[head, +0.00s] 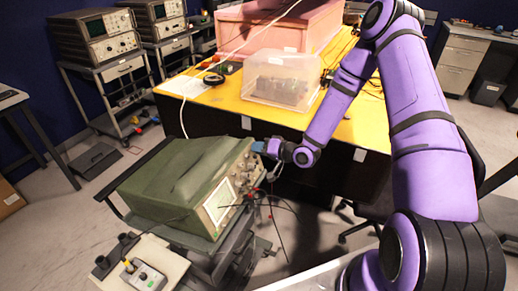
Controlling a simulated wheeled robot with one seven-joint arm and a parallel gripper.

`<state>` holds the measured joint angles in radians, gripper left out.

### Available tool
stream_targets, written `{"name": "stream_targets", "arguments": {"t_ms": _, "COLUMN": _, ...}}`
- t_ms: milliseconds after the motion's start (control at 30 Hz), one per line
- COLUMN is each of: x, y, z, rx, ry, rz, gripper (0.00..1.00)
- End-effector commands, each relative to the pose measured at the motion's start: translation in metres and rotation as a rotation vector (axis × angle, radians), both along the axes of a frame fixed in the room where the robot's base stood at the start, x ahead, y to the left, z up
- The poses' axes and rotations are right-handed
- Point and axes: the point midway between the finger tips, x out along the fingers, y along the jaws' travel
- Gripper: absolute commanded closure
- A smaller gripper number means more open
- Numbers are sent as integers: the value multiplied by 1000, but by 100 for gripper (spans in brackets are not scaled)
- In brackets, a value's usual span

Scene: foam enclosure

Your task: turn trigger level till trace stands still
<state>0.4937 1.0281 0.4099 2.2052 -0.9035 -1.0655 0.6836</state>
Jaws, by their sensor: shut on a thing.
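A green oscilloscope (180,180) stands on a dark cart in the lower middle of the head view. Its front panel, with a pale screen (220,201) and several knobs, faces right. The screen is too small and oblique to tell any trace. My gripper (258,147) is at the upper far end of the front panel, shut on what looks like a knob there. The arm and gripper hide the knob, so I cannot tell which control it is. Dark and red leads (272,205) hang from the lower part of the panel.
A yellow-topped bench (222,102) stands behind, with a clear plastic box (283,82) and a pink foam enclosure (275,25). A small grey box with a yellow plug (146,278) sits at lower left. More oscilloscopes (100,32) stand on carts at upper left.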

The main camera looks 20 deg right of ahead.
Motion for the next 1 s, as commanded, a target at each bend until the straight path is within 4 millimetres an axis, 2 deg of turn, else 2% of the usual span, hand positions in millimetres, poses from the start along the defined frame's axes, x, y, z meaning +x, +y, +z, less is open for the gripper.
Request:
{"name": "stream_targets", "arguments": {"t_ms": 367, "x": -2, "y": -1, "z": -2, "rx": 1, "ry": 8, "rz": -1, "gripper": 100}}
{"name": "stream_targets", "arguments": {"t_ms": 400, "x": -2, "y": -1, "z": -2, "rx": 1, "ry": 8, "rz": -1, "gripper": 78}}
{"name": "stream_targets", "arguments": {"t_ms": 433, "x": -2, "y": 0, "z": -2, "rx": 1, "ry": 8, "rz": -1, "gripper": 75}}
{"name": "stream_targets", "arguments": {"t_ms": 767, "x": -3, "y": -2, "z": 0, "rx": 1, "ry": 4, "rz": -1, "gripper": 75}}
{"name": "stream_targets", "arguments": {"t_ms": 1000, "x": -26, "y": -24, "z": 8, "rx": 1, "ry": 5, "rz": -4, "gripper": 75}}
